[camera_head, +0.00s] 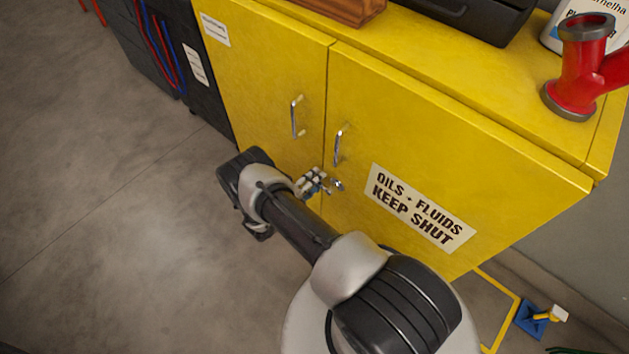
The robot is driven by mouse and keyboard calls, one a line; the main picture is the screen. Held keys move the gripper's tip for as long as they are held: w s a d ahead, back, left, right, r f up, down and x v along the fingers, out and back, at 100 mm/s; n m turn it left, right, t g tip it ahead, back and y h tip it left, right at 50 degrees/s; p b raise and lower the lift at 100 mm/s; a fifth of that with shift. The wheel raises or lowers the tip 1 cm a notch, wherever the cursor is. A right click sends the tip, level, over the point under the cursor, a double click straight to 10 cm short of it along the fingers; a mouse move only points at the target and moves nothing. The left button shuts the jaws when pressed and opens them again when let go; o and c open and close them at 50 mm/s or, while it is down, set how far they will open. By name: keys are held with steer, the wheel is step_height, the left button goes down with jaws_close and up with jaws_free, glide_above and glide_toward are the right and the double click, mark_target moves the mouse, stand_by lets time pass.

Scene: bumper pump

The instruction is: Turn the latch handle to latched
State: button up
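A yellow cabinet (450,130) has two doors with a vertical seam between them. A small metal latch handle (337,185) sits on the right door close to the seam, below the door pulls. It is partly hidden, so I cannot tell its angle. My gripper (314,182) is at the seam, just left of the latch handle, with my arm coming up from below. The gripper's fingers are small and partly hidden behind my arm. I cannot tell whether they touch the handle or how far they are open.
Chrome pulls stand out from the left door (296,117) and right door (338,145). A red pipe fitting (577,75), a black case (470,15) and a white bottle (560,35) stand on top. A blue object (533,318) lies at lower right. The left floor is clear.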

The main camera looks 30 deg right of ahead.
steer(key=shift+c, duration=0.2)
jaws_close()
stand_by(0.6)
